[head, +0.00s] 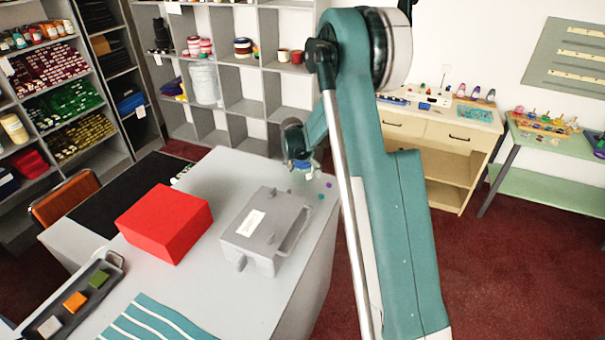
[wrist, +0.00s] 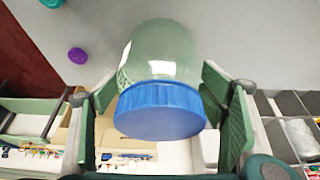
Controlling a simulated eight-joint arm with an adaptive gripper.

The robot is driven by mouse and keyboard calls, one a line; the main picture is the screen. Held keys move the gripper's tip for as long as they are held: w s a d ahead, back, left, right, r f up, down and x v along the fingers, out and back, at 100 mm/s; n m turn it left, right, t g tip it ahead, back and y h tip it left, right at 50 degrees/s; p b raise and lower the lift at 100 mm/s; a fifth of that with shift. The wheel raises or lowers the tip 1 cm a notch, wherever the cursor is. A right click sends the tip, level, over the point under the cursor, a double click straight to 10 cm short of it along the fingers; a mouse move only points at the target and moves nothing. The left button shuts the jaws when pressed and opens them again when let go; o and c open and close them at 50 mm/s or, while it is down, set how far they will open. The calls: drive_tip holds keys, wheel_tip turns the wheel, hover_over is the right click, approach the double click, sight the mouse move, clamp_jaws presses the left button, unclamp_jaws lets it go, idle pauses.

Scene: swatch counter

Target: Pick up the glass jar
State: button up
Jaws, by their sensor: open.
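The glass jar (wrist: 162,52) has a clear greenish body and a blue lid (wrist: 160,112). In the wrist view it is between the two green finger pads of my gripper (wrist: 162,92). The fingers are spread, with a visible gap on each side of the lid. In the head view my gripper (head: 302,162) is over the far right corner of the grey counter (head: 210,290). A bit of blue shows there; most of the jar is hidden by the gripper.
A grey box-like device (head: 262,225) and a red box (head: 165,222) stand on the counter. A purple disc (head: 328,184) and a teal disc (head: 321,196) lie close to the gripper. A tray (head: 98,298) with coloured blocks and a striped cloth (head: 150,320) are nearer me.

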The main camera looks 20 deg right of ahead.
drive_tip(key=shift+c, duration=0.3)
drive_tip(key=c, duration=1.1)
drive_tip(key=shift+r, duration=0.1)
drive_tip(key=shift+r+b, duration=0.3)
drive_tip(key=shift+r, duration=4.6)
